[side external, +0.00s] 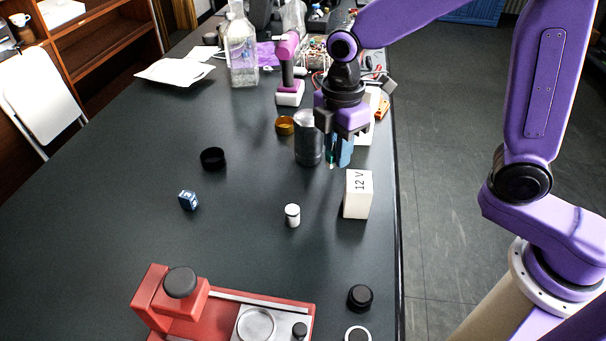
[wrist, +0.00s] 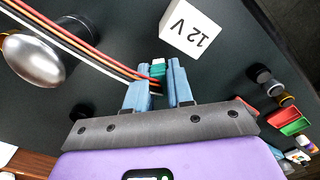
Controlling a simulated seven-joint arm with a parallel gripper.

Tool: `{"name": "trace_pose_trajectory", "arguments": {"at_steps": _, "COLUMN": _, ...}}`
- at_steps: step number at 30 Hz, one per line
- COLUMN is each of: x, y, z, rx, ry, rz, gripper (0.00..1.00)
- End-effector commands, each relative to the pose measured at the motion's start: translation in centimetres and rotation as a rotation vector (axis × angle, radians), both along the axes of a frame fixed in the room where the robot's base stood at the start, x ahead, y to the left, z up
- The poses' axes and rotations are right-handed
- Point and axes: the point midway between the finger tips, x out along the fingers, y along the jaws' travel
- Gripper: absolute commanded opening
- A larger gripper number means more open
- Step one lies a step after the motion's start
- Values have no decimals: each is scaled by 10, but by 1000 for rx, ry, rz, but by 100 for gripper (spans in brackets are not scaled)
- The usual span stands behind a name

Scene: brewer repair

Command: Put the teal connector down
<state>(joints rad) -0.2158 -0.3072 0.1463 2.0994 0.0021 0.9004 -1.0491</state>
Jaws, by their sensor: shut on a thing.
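The teal connector (wrist: 158,68) shows between the blue fingertips of my gripper (wrist: 160,82) in the wrist view. My gripper is shut on it. Orange, red and white wires (wrist: 85,47) run from the upper left to the fingers. In the side view my gripper (side external: 340,152) points down above the right part of the table, beside a grey metal cylinder (side external: 308,140) and behind the white 12 V box (side external: 357,194). The connector is mostly hidden there by the fingers. I cannot tell whether it touches the table.
The 12 V box also shows in the wrist view (wrist: 190,28). A white-capped vial (side external: 292,216), a blue cube (side external: 188,200) and a black ring (side external: 213,158) stand on the dark table. A red brewer (side external: 178,300) is at the front. The table's left middle is clear.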

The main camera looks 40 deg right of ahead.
Motion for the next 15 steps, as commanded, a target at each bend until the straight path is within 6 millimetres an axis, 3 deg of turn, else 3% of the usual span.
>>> {"name": "trace_pose_trajectory", "arguments": {"at_steps": 4, "x": 23, "y": 11, "z": -12, "rx": -2, "ry": 3, "rz": -1, "gripper": 0}}
{"name": "trace_pose_trajectory", "arguments": {"at_steps": 15, "x": 57, "y": 26, "z": -58, "rx": -1, "ry": 2, "rz": 0, "gripper": 0}}
